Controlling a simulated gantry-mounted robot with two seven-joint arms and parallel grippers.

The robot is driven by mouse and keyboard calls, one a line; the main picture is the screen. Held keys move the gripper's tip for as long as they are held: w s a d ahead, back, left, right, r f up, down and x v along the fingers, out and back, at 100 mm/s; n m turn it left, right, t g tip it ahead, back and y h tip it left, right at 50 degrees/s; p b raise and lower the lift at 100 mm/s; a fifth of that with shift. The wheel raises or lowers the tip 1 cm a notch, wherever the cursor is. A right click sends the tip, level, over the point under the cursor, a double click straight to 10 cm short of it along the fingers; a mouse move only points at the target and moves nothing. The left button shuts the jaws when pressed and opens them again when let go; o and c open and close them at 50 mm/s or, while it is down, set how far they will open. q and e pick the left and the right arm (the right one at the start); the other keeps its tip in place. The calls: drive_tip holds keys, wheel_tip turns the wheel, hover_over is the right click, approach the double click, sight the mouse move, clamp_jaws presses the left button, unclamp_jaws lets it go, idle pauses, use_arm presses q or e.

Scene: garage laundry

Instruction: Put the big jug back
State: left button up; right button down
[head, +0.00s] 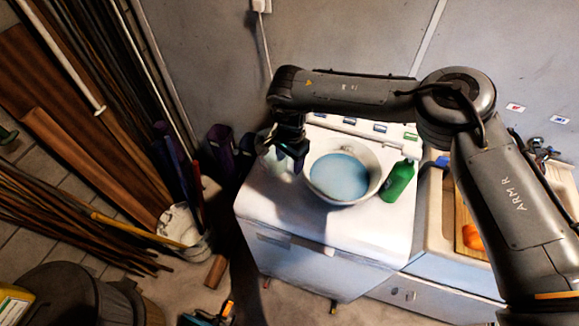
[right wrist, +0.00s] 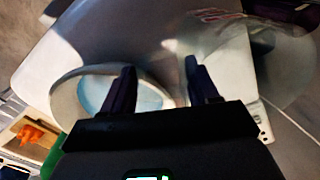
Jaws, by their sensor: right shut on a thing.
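The big jug (head: 271,160) is a clear, pale vessel at the left end of the white appliance top in the head view. My right gripper (head: 291,152) is at its right side, shut on it, and partly covers it. In the right wrist view the two dark fingers (right wrist: 160,66) stand apart, with the jug's see-through wall (right wrist: 228,62) at the right finger. The exact grip spot is unclear, and I cannot tell whether the jug touches the top. My left gripper is not in view.
A wide pale bowl (head: 371,192) with blue liquid stands just right of the gripper. A green bottle (head: 398,181) stands right of the bowl. The front of the white appliance top (head: 280,214) is clear. A sink unit (head: 433,225) adjoins on the right; poles and boards (head: 75,150) crowd the left.

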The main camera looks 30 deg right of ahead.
wheel_tip(320, 180, down, 3)
drive_tip(key=shift+f, duration=0.35)
drive_tip(key=shift+f, duration=0.15)
drive_tip(key=c, duration=0.6)
unclamp_jaws()
drive_tip(key=shift+o, duration=0.2)
